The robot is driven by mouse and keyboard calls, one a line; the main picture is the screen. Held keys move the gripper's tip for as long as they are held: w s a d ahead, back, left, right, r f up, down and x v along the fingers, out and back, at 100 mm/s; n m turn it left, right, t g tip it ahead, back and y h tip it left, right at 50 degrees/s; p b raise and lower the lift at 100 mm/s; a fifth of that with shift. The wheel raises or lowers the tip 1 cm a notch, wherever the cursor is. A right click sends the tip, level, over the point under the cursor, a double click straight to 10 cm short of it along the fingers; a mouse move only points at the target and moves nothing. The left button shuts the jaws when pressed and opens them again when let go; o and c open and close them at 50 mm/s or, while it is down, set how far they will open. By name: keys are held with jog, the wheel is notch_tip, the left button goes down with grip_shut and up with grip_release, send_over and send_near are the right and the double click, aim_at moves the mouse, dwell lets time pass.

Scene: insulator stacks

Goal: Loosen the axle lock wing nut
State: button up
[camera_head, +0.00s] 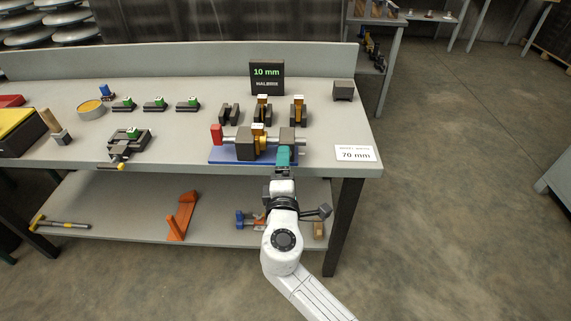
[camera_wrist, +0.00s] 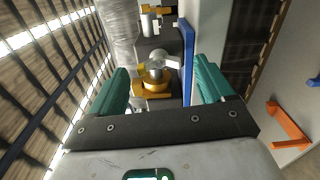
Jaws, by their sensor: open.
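The axle fixture stands on a blue base plate (camera_head: 228,157) near the front edge of the bench, with a red block (camera_head: 216,134) at its left end. Dark blocks (camera_head: 245,144) and a yellow part carry its silver axle. In the wrist view a silver winged piece (camera_wrist: 160,61), apparently the wing nut, sits on a yellow collar (camera_wrist: 153,82) against a dark block. My gripper (camera_head: 284,155) is at the fixture's right end. Its teal fingers are open, one on each side of the winged piece in the wrist view (camera_wrist: 162,80), with visible gaps. Contact is not seen.
Dark and yellow blocks (camera_head: 263,109) stand behind the fixture, with a 10 mm display (camera_head: 267,77) further back. A 70 mm card (camera_head: 355,154) lies to the right. Several green-topped parts (camera_head: 155,103) lie left. The lower shelf holds an orange bracket (camera_head: 181,217).

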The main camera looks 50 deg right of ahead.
jog(key=v, duration=0.9)
jog(key=shift+s, duration=0.1)
jog(key=s+d+f+m+g+y+p, duration=0.45)
jog(key=s+f+m+g+y, duration=0.2)
jog(key=s, duration=0.45)
jog(key=s+a+f+m+g+y+p, duration=0.2)
jog(key=s+a+g+y+p, duration=0.1)
jog(key=s+a+y, duration=0.4)
jog(key=a, duration=0.2)
jog(key=shift+s+a+f, duration=0.35)
jog(key=shift+s+f, duration=0.05)
jog(key=shift+m+g+y, duration=0.25)
jog(key=shift+c, duration=0.2)
